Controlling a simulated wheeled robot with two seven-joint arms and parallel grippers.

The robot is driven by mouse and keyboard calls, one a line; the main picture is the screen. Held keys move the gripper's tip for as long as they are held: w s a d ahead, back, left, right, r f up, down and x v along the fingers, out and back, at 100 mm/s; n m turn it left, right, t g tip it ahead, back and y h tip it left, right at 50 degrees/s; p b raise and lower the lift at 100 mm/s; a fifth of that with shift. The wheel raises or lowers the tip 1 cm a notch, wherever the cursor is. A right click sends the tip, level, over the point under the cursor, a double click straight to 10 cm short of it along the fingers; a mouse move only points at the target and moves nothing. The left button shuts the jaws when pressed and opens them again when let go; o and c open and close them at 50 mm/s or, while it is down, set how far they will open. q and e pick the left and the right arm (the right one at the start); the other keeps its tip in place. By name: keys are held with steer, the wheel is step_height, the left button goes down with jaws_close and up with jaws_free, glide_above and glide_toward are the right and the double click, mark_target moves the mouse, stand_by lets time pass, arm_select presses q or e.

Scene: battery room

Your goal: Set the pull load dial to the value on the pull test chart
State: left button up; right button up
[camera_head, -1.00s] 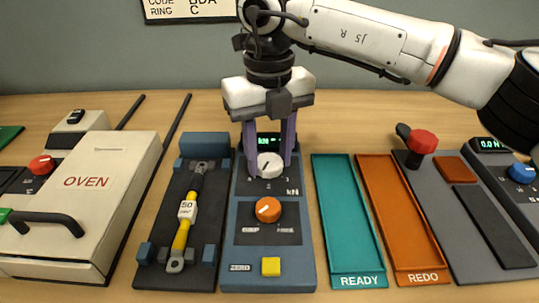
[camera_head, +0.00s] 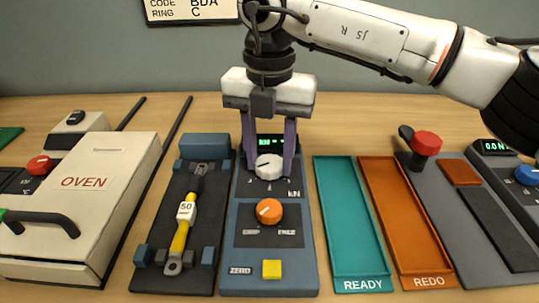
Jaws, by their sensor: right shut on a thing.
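The pull load dial is a white knob (camera_head: 268,167) at the top of the blue tester panel (camera_head: 240,215), above an orange knob (camera_head: 269,211). My right gripper (camera_head: 269,160) points down from above and is shut on the white dial, one finger on each side. The dial's mark points toward the upper left; the scale figures around it are too small to read. A green display (camera_head: 270,142) behind it is partly hidden by the gripper. The chart on the back wall (camera_head: 190,8) shows only its lower lines, "CODE BDA" and "RING C". My left gripper is not in view.
A yellow cable with a "50" tag (camera_head: 186,211) lies in the dark fixture left of the panel. The oven (camera_head: 85,185) stands further left. A teal READY tray (camera_head: 350,225) and an orange REDO tray (camera_head: 405,220) lie to the right. A yellow button (camera_head: 271,269) is at the panel's front.

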mark_target(269, 164)
steer(key=shift+r, duration=0.1)
stand_by(0.3)
steer(key=o, duration=1)
steer(key=shift+o, duration=0.2)
step_height(269, 164, up, 10)
steer(key=p, duration=0.1)
steer(key=shift+r, duration=0.15)
